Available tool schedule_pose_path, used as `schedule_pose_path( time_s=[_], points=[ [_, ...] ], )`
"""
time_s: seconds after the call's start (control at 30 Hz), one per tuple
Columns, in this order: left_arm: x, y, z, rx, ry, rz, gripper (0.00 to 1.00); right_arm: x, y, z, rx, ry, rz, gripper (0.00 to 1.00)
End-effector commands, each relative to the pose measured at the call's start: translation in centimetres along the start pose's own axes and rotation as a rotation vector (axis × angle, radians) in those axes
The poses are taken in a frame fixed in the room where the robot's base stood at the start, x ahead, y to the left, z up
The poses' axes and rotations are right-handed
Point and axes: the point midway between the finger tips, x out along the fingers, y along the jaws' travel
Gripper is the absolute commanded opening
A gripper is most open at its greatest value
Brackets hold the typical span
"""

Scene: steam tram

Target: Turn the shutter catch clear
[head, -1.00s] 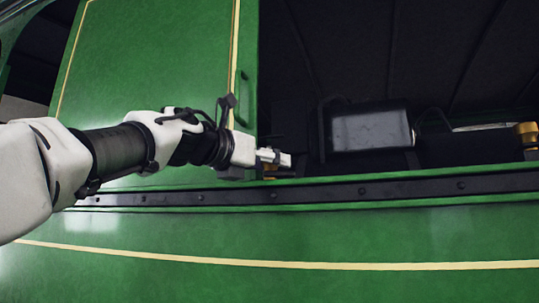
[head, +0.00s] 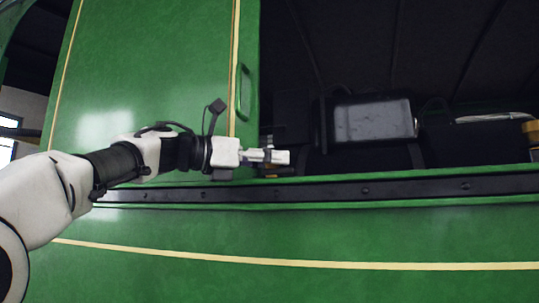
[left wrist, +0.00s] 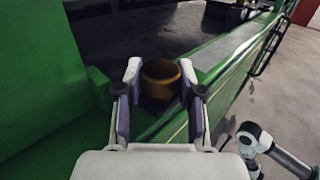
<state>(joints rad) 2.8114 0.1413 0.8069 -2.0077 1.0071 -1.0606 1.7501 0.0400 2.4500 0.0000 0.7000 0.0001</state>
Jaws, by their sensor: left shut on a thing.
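The shutter is a green panel (head: 160,70) with a cream line and an upright green handle (head: 246,92) near its right edge. A round brass piece, which looks like the shutter catch (left wrist: 161,78), stands on the ledge in the left wrist view. My left gripper (head: 284,157) is at the sill just right of the panel's lower corner. In the left wrist view its two fingers (left wrist: 162,83) are on either side of the brass catch, shut on it. In the head view the fingers mostly hide the catch.
A dark riveted rail (head: 365,190) runs along the green side below the opening. Inside the dark opening stands a dark box with a grey face (head: 372,121). Another brass piece (head: 531,127) shows at the far right. Open floor (left wrist: 285,100) lies outside the green side.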

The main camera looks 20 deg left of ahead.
Motion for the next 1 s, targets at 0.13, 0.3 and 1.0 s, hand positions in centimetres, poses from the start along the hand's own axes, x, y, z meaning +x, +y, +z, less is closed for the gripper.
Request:
schedule_pose_path(
  time_s=[0.13, 0.3, 1.0],
  points=[
    [0.1, 0.0, -0.2, -0.001, 0.003, 0.000, 0.48, 0.1, 0.0, 0.0, 0.000, 0.000, 0.000, 0.40],
    [0.1, 0.0, -0.1, -0.001, 0.002, 0.001, 0.49, 0.1, 0.0, 0.0, 0.000, 0.000, 0.000, 0.40],
    [0.1, -0.3, -0.2, 0.006, 0.004, 0.390, 0.49, 2.7, 0.0, 0.0, 0.000, 0.000, 0.000, 0.40]
  ],
)
